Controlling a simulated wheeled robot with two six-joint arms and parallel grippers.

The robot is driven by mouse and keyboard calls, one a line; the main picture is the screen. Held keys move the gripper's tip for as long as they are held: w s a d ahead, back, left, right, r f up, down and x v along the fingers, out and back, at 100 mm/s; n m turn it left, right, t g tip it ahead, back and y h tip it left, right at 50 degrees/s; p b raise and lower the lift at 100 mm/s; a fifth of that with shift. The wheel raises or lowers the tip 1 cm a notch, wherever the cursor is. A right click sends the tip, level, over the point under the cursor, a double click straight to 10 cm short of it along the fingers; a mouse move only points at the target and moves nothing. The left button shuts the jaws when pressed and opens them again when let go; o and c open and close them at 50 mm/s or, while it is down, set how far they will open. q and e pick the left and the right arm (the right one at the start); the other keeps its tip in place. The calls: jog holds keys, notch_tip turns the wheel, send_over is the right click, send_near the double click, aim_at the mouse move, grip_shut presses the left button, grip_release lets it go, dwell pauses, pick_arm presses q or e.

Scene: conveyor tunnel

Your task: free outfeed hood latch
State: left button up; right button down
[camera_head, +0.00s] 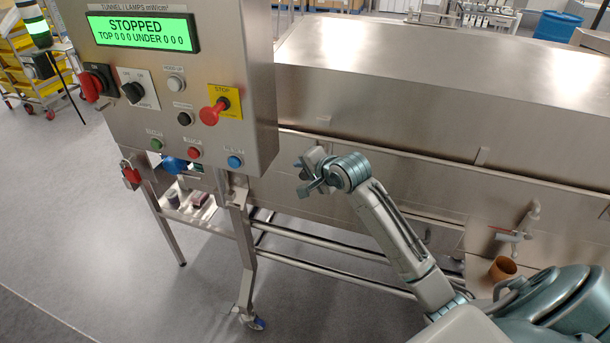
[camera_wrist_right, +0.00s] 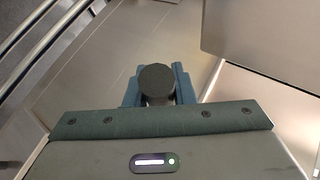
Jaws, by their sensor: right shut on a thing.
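My right gripper (camera_head: 311,173) is at the front side panel of the steel tunnel, just right of the control cabinet. In the right wrist view its fingers (camera_wrist_right: 158,88) are closed around a dark round knob (camera_wrist_right: 157,78), which looks like the hood latch. In the head view the gripper hides most of that knob. The long steel hood (camera_head: 430,85) lies above and behind the gripper and looks lowered on the tunnel body. My left gripper is not in view.
The control cabinet (camera_head: 235,140) hangs close left of the gripper; its green display (camera_head: 145,32) reads STOPPED. A red stop button (camera_head: 212,112) sticks out. A tap (camera_head: 525,222) and an orange-brown cup (camera_head: 502,268) are at right.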

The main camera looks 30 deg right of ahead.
jog(key=shift+w+d+r+m+g+y, duration=0.1)
jog(key=shift+r+m+g+y, duration=0.25)
jog(key=shift+r, duration=0.25)
jog(key=shift+w+d+r+m+g+y, duration=0.1)
jog(key=shift+r+m+g+y, duration=0.15)
jog(key=shift+r+g, duration=0.3)
jog(key=shift+w+d+r+m+g+y, duration=0.2)
jog(key=shift+r+m+g+y, duration=0.15)
jog(key=shift+r+g+y, duration=0.2)
jog(key=shift+w+d+r+m+g+y, duration=0.1)
jog(key=shift+d+r+m+g+y, duration=0.1)
jog(key=shift+r+m+g+y, duration=0.35)
jog(key=shift+r, duration=0.15)
jog(key=c, duration=1.5)
grip_release()
jog(key=shift+c, duration=0.2)
jog(key=o, duration=0.3)
jog(key=shift+d, duration=0.1)
jog(key=shift+s+d+r, duration=0.1)
jog(key=shift+s+r, duration=0.1)
jog(key=b+v, duration=0.4)
jog(key=v, duration=0.6)
